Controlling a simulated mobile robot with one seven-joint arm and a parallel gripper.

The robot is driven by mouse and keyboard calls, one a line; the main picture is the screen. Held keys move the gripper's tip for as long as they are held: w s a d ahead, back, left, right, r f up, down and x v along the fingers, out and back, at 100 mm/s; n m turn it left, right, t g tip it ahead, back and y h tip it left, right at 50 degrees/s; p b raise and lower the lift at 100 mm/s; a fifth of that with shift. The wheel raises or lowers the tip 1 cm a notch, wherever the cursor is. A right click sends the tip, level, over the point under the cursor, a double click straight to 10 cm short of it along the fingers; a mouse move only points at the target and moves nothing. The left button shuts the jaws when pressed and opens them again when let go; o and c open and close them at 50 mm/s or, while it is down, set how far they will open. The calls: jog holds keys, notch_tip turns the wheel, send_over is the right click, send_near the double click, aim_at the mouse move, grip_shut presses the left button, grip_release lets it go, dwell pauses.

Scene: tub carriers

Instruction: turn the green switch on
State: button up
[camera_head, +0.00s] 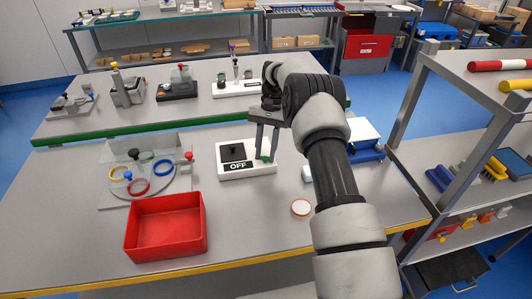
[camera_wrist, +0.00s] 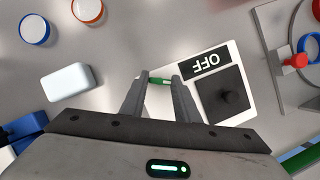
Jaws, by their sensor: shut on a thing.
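The switch has a white base (camera_head: 256,174) with a black block and knob (camera_head: 232,152) at its left. A black label reading OFF (camera_head: 238,166) is at its front; it also shows in the wrist view (camera_wrist: 206,62). My gripper (camera_head: 264,155) points down over the base's right part. In the wrist view, its fingers (camera_wrist: 160,79) are shut on the small green switch (camera_wrist: 159,81), one finger on each side. Only part of the green piece shows between the fingertips.
A red bin (camera_head: 165,228) stands in front left, and a grey board with coloured rings (camera_head: 140,178) lies behind it. A white round lid (camera_head: 301,208) lies at right. A blue-and-white item (camera_head: 365,142) is behind my arm. More fixtures stand on the rear table.

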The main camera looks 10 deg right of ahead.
jog(key=n+h, duration=0.1)
jog(key=n, duration=0.2)
jog(key=n+h, duration=0.1)
jog(key=n, duration=0.1)
jog(key=shift+w+a+n, duration=0.1)
jog(key=shift+a+n, duration=0.05)
jog(key=shift+n, duration=0.25)
dwell(0.4)
jog(key=o, duration=1)
jog(key=shift+o, duration=0.2)
notch_tip(320, 180, up, 10)
